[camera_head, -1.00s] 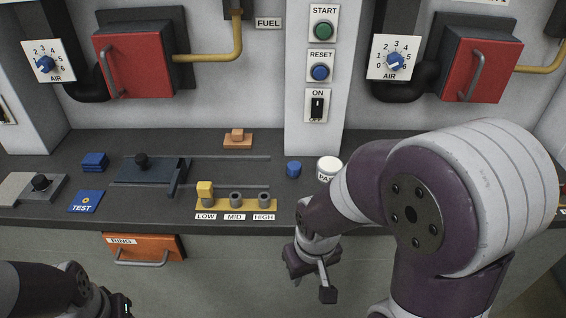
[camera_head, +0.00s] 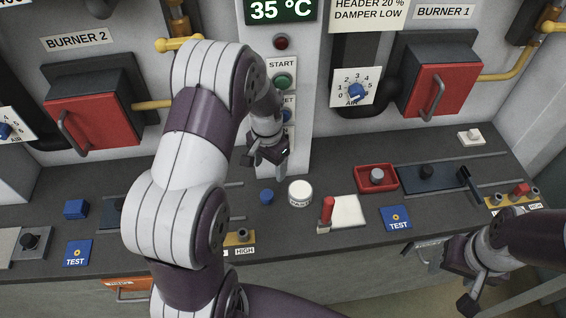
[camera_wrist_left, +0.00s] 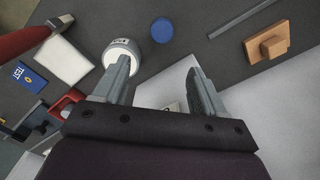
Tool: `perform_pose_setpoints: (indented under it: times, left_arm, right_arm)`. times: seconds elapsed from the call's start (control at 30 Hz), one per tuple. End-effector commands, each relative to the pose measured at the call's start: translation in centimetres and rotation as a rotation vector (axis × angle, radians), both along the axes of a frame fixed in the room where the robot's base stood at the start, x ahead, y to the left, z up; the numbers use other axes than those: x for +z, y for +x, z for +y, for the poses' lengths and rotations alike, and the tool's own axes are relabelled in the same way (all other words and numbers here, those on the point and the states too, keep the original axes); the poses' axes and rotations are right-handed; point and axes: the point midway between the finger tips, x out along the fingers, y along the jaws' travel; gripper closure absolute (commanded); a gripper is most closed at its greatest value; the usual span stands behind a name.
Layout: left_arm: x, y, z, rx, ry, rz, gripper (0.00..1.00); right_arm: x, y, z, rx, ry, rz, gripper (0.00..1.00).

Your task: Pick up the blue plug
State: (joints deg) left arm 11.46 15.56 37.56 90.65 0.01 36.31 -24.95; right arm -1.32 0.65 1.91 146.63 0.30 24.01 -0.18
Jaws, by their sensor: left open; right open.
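The blue plug (camera_head: 266,196) is a small blue cylinder standing on the dark counter, left of the white paint jar (camera_head: 300,194). In the left wrist view the plug (camera_wrist_left: 162,31) shows as a blue disc beyond the fingertips, beside the jar. My left gripper (camera_head: 267,160) is open and empty, in front of the wall pillar, apart from the plug. Its two fingers (camera_wrist_left: 158,70) show spread in the left wrist view. My right gripper (camera_head: 466,282) is open and empty at the lower right, at the counter's front edge.
A red tray (camera_head: 376,178) and blue TEST card (camera_head: 396,218) are farther right. My left arm hides part of the counter. A wooden block (camera_wrist_left: 268,43) shows in the wrist view.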

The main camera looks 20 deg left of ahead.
Motion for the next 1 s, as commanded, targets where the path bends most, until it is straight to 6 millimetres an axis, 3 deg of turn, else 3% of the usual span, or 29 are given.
perform_pose_setpoints:
  times: [0.2,0.37,0.6,0.87,0.9,1.0]
  left_arm:
    - [-5.0,-0.2,0.0,-0.001,-0.001,0.005,0.29]
    - [-6.9,-0.1,0.0,-0.001,-0.001,0.002,0.29]
    - [-11.1,0.2,0.1,0.0,-0.001,0.001,0.29]
    - [-11.9,0.3,0.1,0.0,0.001,-0.002,0.29]
    - [-11.9,0.3,0.1,-0.001,0.0,-0.002,0.36]
    - [-11.9,0.3,0.1,0.0,0.001,-0.002,0.68]
  right_arm:
    - [0.9,-0.1,0.0,0.0,0.0,0.001,0.37]
    - [1.3,0.0,0.0,0.0,0.0,0.001,0.37]
    - [2.9,0.0,0.0,0.0,0.0,0.0,0.37]
    - [2.9,0.0,0.0,0.0,0.0,0.001,0.37]
    - [2.9,0.0,0.0,0.0,0.0,0.001,0.37]
    - [2.9,0.0,0.0,0.0,0.0,0.001,0.37]
